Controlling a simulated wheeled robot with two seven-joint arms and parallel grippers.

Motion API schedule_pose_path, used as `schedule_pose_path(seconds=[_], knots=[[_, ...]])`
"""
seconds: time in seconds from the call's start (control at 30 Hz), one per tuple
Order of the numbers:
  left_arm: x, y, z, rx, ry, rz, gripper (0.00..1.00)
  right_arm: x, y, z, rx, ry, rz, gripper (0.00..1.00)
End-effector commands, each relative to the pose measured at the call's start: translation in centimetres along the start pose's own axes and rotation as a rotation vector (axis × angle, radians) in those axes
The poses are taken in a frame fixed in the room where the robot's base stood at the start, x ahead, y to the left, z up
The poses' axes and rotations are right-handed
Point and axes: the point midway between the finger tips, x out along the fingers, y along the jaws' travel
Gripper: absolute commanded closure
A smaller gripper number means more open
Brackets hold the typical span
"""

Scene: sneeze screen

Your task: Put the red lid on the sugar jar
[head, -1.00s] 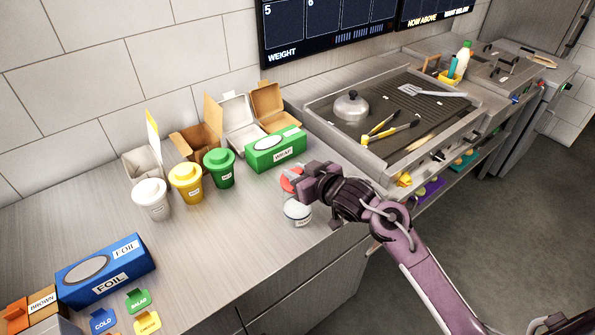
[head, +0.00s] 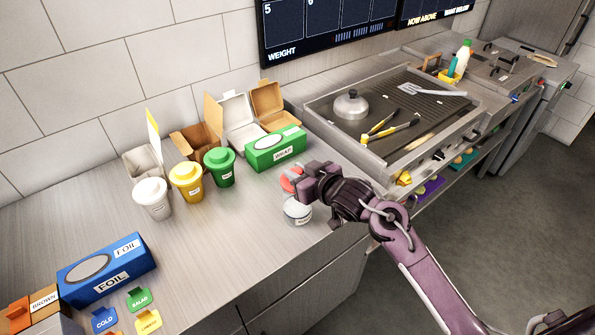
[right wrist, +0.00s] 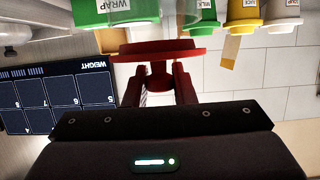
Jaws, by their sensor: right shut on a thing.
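The sugar jar (head: 298,211) is a small clear jar with a white label and pale contents. It stands near the counter's front edge, partly under my right gripper in the head view. My right gripper (head: 301,178) is shut on the red lid (head: 289,183), which shows just above and slightly left of the jar in the picture. In the right wrist view the fingers (right wrist: 165,76) pinch the knob of the wide red lid (right wrist: 152,50). My left gripper is out of view.
A green wrap box (head: 275,150) and green (head: 219,168), yellow (head: 187,182) and white (head: 152,197) lidded cups stand behind and left of the jar. A blue foil box (head: 107,270) lies front left. The griddle (head: 395,117) is to the right. Counter left of the jar is clear.

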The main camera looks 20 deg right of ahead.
Motion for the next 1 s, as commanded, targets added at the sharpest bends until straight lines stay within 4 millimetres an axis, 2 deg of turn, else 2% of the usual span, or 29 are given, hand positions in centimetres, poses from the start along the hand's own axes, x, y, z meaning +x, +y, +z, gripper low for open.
schedule_pose_path(seconds=[1.0], knots=[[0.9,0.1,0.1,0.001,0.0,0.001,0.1,0.7,0.0,1.9,0.001,0.0,0.0,0.98]])
